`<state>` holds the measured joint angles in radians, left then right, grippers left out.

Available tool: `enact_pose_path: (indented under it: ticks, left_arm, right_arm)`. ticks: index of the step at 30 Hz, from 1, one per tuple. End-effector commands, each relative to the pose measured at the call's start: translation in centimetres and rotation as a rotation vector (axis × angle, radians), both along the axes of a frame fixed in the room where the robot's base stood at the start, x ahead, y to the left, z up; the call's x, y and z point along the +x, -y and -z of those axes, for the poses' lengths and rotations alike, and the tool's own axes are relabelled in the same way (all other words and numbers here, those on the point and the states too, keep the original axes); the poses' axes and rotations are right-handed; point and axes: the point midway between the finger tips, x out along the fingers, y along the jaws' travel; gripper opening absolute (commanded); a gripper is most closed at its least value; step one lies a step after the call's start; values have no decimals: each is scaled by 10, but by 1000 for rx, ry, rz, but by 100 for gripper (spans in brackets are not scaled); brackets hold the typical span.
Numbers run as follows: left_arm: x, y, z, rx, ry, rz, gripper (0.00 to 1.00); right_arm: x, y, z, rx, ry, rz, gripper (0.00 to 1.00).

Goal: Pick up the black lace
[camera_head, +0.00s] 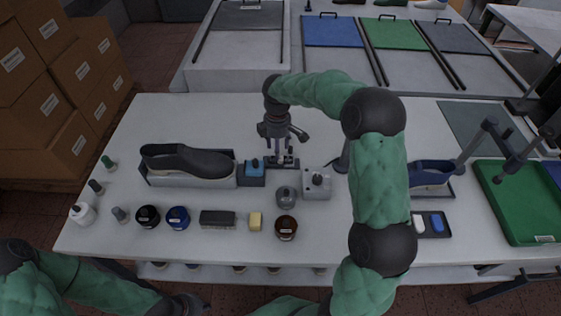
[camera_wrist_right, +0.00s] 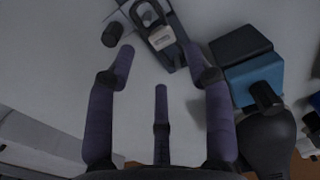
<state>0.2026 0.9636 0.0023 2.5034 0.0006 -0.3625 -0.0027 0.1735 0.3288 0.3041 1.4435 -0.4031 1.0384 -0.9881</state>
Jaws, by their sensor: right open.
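A dark bundle with a pale labelled band, apparently the black lace (camera_wrist_right: 161,41), lies in a small dark tray in the right wrist view. My right gripper (camera_wrist_right: 163,72) is open, its fingers spread short of the bundle, with nothing visible between them. In the head view my right gripper (camera_head: 284,152) points down over that tray (camera_head: 291,163), right of a blue box (camera_head: 251,178), and hides much of the lace.
A grey rounded item (camera_head: 287,196) and a white box (camera_head: 316,187) stand in front. Several jars and a brush (camera_head: 217,219) line the front. The table behind the last is clear.

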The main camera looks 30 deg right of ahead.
Motion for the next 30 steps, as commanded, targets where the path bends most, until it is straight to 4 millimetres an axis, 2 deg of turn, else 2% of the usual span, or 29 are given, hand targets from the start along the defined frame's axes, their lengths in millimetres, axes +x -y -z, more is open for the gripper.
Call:
enact_pose_path:
  ticks: [1,3,8,14,17,30]
  left_arm:
    - [0,0,7,0,0,0,0]
    - [0,0,13,0,0,0,0]
    - [0,0,17,0,0,0,0]
    - [0,0,16,0,0,0,0]
    - [0,0,16,0,0,0,0]
    - [0,0,15,0,0,0,0]
  right_arm:
    - [-2,1,12,0,-2,0,52]
    - [-4,3,23,0,-4,0,52]
    - [-3,2,38,0,-2,0,52]
    - [-3,2,37,1,-1,0,52]
    - [-3,2,37,1,-1,0,33]
    - [-3,2,36,1,-1,0,29]
